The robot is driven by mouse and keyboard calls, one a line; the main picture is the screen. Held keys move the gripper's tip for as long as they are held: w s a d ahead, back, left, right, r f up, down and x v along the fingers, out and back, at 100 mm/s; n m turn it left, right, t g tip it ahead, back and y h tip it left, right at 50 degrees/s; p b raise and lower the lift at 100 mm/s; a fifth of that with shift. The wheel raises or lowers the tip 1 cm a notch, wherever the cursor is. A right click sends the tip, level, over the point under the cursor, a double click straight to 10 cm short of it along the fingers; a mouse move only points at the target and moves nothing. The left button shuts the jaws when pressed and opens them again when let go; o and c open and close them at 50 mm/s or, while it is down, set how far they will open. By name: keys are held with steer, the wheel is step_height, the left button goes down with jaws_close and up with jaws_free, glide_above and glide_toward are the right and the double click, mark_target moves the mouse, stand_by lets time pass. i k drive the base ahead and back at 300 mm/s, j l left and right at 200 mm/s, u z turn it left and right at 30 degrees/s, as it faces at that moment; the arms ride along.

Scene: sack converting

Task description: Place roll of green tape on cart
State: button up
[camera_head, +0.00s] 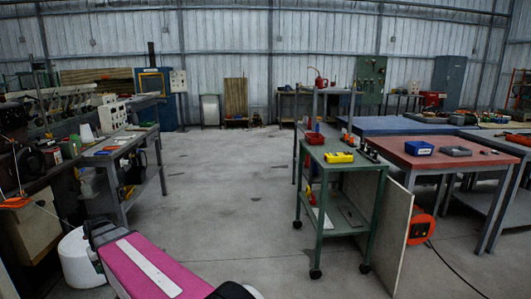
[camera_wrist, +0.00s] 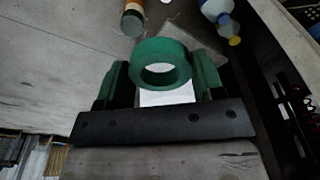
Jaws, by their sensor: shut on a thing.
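The roll of green tape (camera_wrist: 160,48) shows in the wrist view as an upturned ring. My gripper (camera_wrist: 160,75) is shut on it, with one finger on each side of the roll. Through the ring and just below it a white patch shows. The cart (camera_head: 347,149) stands right of centre in the head view, a green metal frame on castors with a top and a lower shelf. I cannot make out the roll or my fingers in the head view.
On the cart's top are a yellow block (camera_head: 339,157), a red bin (camera_head: 314,138) and dark small parts. A pale panel (camera_head: 397,237) leans at its right. A red-topped table (camera_head: 440,154) stands beyond. The floor (camera_head: 235,190) between cart and left bench (camera_head: 115,146) is clear.

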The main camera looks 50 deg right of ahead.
mark_target(325, 150)
steer(key=k+l+z, duration=0.15)
steer(key=l+z, duration=0.8)
steer(key=l, duration=0.15)
steer(key=l+z, duration=0.45)
steer(key=l, duration=0.2)
